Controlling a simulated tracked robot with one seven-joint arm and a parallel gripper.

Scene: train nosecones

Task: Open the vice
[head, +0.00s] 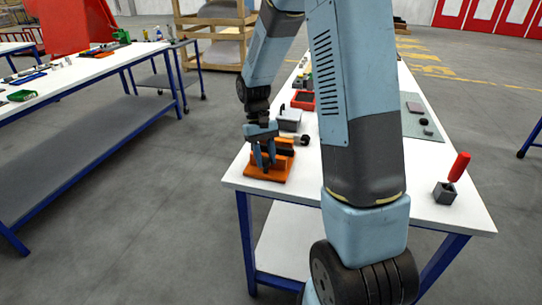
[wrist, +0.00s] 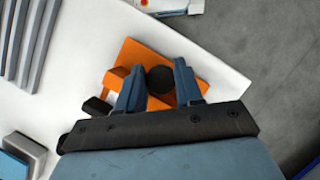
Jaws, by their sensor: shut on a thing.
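The orange vice (head: 266,176) stands near the left front corner of the white workbench in the head view. In the wrist view its orange base (wrist: 150,52) lies beyond and below my fingers. My gripper (head: 264,162) points down at the vice, and its two blue fingers also show in the wrist view (wrist: 159,68). They are shut on a round dark knob (wrist: 160,80) of the vice, one finger on each side. A black grip (wrist: 97,105) shows left of the fingers. The gap between the vice jaws is hidden by my gripper.
A grey box (head: 289,121) and a red tray (head: 303,100) stand behind the vice. A red-handled tool in a dark block (head: 446,192) stands at the bench's right. Another bench (head: 80,68) is across the aisle. The bench's front middle is largely behind my arm.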

